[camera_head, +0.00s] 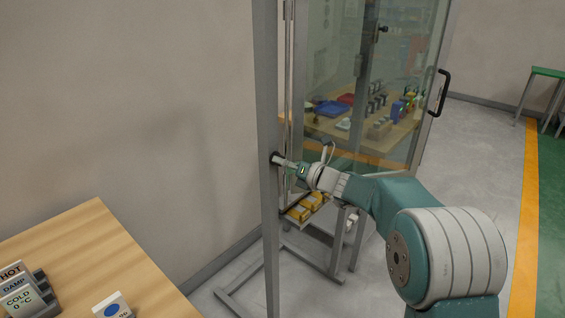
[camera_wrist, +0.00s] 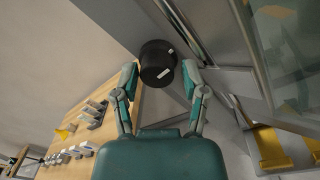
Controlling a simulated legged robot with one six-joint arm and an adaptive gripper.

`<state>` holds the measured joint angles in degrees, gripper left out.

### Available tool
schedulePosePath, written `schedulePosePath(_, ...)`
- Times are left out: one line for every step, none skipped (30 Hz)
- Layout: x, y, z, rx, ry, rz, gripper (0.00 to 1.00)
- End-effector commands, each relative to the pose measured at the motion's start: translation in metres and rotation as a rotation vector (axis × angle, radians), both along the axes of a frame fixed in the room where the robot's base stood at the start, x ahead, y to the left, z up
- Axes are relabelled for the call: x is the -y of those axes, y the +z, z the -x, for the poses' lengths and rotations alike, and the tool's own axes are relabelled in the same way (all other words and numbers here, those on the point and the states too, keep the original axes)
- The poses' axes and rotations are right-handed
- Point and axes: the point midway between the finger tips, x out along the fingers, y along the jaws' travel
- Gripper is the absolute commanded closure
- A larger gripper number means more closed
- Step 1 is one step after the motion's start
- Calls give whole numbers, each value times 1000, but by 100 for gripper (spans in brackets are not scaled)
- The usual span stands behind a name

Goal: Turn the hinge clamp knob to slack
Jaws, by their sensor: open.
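The hinge clamp knob (camera_wrist: 157,64) is a black round knob with white marks, at the top middle of the wrist view. In the head view a small dark part that looks like the knob (camera_head: 275,156) sits on the grey upright post, largely hidden by my gripper. My gripper (camera_wrist: 160,78) is open, with one finger on each side of the knob near the fingertips. I cannot tell whether either finger touches it. My gripper also shows in the head view (camera_head: 283,161), pointing left at the post.
The grey post (camera_head: 268,90) stands beside a glass door (camera_head: 340,60) with a black handle (camera_head: 441,93). Yellow items (camera_head: 305,207) lie on a low shelf under my arm. A wooden table (camera_head: 75,245) with labelled blocks stands at lower left.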

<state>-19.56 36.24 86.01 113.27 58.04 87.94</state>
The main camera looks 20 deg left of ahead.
Motion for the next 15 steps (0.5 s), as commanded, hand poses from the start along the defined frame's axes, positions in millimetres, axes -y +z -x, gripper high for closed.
schedulePosePath(-2,0,-1,0,0,0,43)
schedulePosePath(-3,0,-1,0,0,0,43)
schedulePosePath(-3,0,-1,0,-1,-1,43)
schedulePosePath(-3,0,-1,0,-1,-1,43)
schedulePosePath(-3,1,-1,0,-1,-1,43)
schedulePosePath(-3,0,-1,0,-1,-1,43)
schedulePosePath(-3,0,-1,0,-1,0,43)
schedulePosePath(-3,0,-1,0,-1,0,43)
schedulePosePath(-4,0,-1,0,-1,1,43)
schedulePosePath(-4,0,-1,0,-1,1,57)
schedulePosePath(-4,0,-1,0,-1,1,70)
schedulePosePath(-4,0,-1,0,-1,1,88)
schedulePosePath(-4,0,-1,0,-1,1,100)
schedulePosePath(-4,0,-1,0,-1,1,100)
schedulePosePath(-4,0,-2,0,-2,1,100)
